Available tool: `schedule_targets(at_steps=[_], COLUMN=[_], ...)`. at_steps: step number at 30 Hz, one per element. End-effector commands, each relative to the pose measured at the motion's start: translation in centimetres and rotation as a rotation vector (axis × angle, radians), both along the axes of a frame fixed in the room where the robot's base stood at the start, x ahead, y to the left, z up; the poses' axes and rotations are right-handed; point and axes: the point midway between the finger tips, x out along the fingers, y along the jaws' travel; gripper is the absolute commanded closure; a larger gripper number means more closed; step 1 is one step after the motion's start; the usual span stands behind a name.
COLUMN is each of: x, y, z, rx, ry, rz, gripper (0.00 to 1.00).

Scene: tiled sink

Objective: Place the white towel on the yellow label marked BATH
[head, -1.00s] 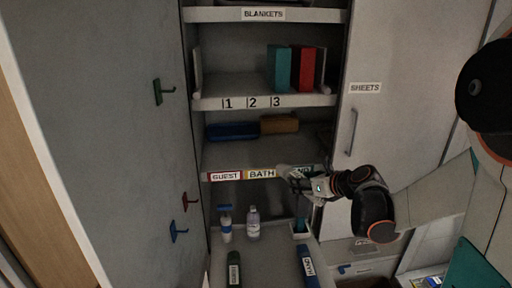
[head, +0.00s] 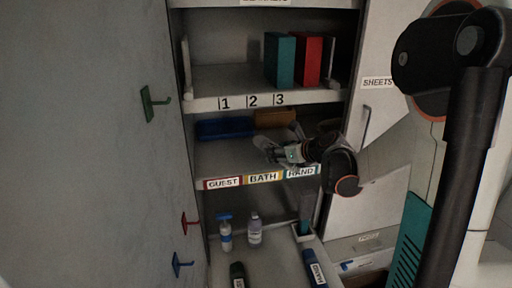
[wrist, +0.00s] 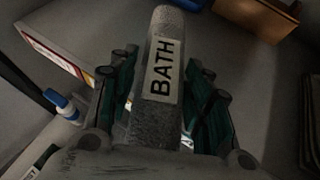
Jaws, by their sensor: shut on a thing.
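My gripper (head: 272,150) is shut on the white towel (wrist: 163,45), a pale greyish roll with a BATH tag facing the wrist camera. The roll's far end sticks out past the fingers; its near end is partly hidden by my gripper. In the head view the towel (head: 265,144) shows small and pale at the gripper's tip. It appears above the shelf with the yellow label marked BATH (head: 263,177). That label sits on the front edge, between the red GUEST label (head: 223,183) and the HAND label (head: 302,172).
A blue item (head: 225,128) and a brown item (head: 274,117) lie at the back of this shelf. Teal (head: 280,59) and red (head: 308,58) upright blocks stand above. A spray bottle (head: 225,234) and a clear bottle (head: 255,230) stand below.

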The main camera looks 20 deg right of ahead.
Motion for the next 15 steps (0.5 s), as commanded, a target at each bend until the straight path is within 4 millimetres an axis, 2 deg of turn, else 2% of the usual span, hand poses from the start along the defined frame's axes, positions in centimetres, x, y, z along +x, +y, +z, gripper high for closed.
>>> schedule_targets(at_steps=[3,9,15], x=[3.0,7.6,10.1], y=[0.7,1.5,2.0], z=[0.0,0.0,0.0], rx=[0.000,0.000,0.000], ry=[0.000,0.000,0.000], rz=[0.004,0.002,0.000], gripper=[0.80,0.80,0.80])
